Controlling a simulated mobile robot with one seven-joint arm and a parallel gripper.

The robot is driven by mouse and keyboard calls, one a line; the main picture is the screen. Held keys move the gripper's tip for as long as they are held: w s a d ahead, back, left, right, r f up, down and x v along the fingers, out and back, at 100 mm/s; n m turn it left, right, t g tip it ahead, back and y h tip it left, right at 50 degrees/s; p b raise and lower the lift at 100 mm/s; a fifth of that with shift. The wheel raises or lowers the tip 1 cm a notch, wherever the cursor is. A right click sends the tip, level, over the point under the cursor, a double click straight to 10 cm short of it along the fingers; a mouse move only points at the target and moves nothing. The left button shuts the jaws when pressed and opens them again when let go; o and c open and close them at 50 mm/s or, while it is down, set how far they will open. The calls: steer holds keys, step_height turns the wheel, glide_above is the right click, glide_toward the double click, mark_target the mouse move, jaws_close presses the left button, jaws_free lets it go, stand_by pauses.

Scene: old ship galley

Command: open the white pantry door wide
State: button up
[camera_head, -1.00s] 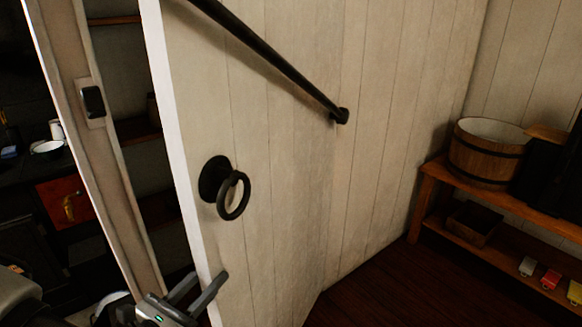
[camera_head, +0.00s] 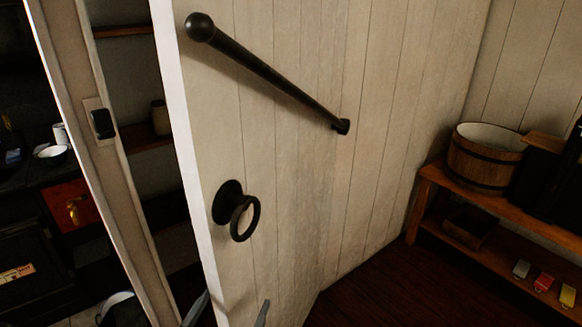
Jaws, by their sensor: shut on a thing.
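The white pantry door (camera_head: 285,190) is a planked panel standing partly open, with a gap between its left edge and the door frame (camera_head: 85,135). On its face are a black ring handle (camera_head: 237,210) and a slanting black bar (camera_head: 270,75). My gripper (camera_head: 228,312) is at the bottom of the picture, with one finger on each side of the door's free edge, below the ring. It is shut on that edge.
A wooden bench shelf (camera_head: 500,245) on the right holds a wooden tub (camera_head: 485,158) and a dark object. Small coloured items lie on its lower shelf. Dark floor (camera_head: 370,290) is clear between door and bench. Dark shelves show through the gap.

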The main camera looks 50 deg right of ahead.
steer(key=s, duration=0.1)
steer(key=s+d+g, duration=0.1)
steer(key=s, duration=0.1)
steer(key=s+m+g, duration=0.1)
steer(key=s, duration=0.1)
steer(key=shift+s+d+r+h, duration=0.15)
steer(key=shift+d+r+h, duration=0.15)
steer(key=shift+d+h, duration=0.1)
steer(key=o, duration=0.3)
steer(key=shift+s+a, duration=0.15)
steer(key=shift+a, duration=0.25)
steer(key=a, duration=0.1)
steer(key=s+a, duration=0.1)
steer(key=s, duration=0.1)
steer(key=shift+a+r, duration=0.25)
steer(key=shift+a, duration=0.15)
steer(key=c, duration=0.6)
steer(key=v, duration=0.7)
steer(key=shift+s+d+r+p, duration=0.1)
steer(key=shift+s+p, duration=0.15)
steer(key=shift+p, duration=0.15)
steer(key=shift+c, duration=0.2)
